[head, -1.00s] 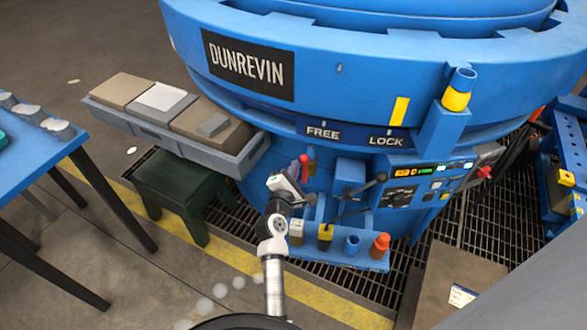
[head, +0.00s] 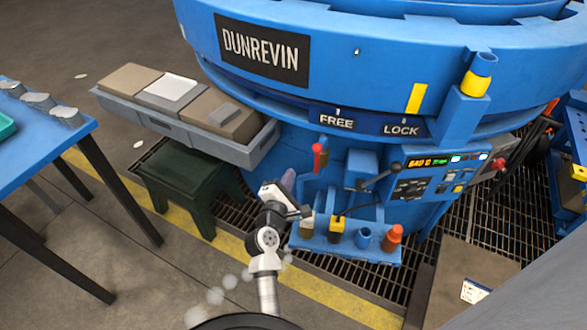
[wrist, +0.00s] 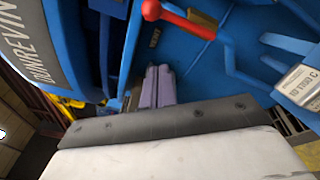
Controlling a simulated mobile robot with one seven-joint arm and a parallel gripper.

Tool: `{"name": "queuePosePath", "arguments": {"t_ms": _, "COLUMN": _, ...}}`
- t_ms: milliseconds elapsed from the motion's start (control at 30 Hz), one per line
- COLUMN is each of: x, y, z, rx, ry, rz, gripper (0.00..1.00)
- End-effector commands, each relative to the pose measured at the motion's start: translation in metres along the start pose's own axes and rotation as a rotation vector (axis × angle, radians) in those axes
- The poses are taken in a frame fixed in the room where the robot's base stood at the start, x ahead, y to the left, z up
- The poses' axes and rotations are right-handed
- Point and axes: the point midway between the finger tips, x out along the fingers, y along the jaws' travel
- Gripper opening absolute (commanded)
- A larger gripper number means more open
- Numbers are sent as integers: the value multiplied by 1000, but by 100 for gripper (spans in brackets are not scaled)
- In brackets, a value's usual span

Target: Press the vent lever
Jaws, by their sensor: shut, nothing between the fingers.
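The vent lever is a red handle with a round knob (wrist: 183,21) at the top of the wrist view, beside a small label reading VENT on the blue housing. In the head view it is the red handle (head: 318,157) on the furnace front, below the FREE mark. My gripper (wrist: 158,72) shows as two mauve fingers pressed together, shut and empty. In the head view my gripper (head: 289,178) is left of and slightly below the red handle. A gap shows between the fingertips and the lever in both views.
A blue shelf (head: 345,249) with several coloured-top items sits below. A black-knobbed lever (head: 380,177) and a lit control panel (head: 440,172) are to the right. A grey tray of boxes (head: 250,153) and a dark green stool (head: 183,180) stand left.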

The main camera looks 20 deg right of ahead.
Motion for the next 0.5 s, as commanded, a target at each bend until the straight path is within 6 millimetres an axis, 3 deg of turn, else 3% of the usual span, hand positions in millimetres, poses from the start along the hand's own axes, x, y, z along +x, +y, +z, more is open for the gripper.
{"name": "queuePosePath", "arguments": {"t_ms": 200, "x": -31, "y": -1, "z": -2, "rx": 1, "ry": 2, "rz": 1, "gripper": 0}}
{"name": "queuePosePath", "arguments": {"t_ms": 500, "x": -39, "y": 0, "z": 0, "rx": 2, "ry": 1, "rz": 1, "gripper": 0}}
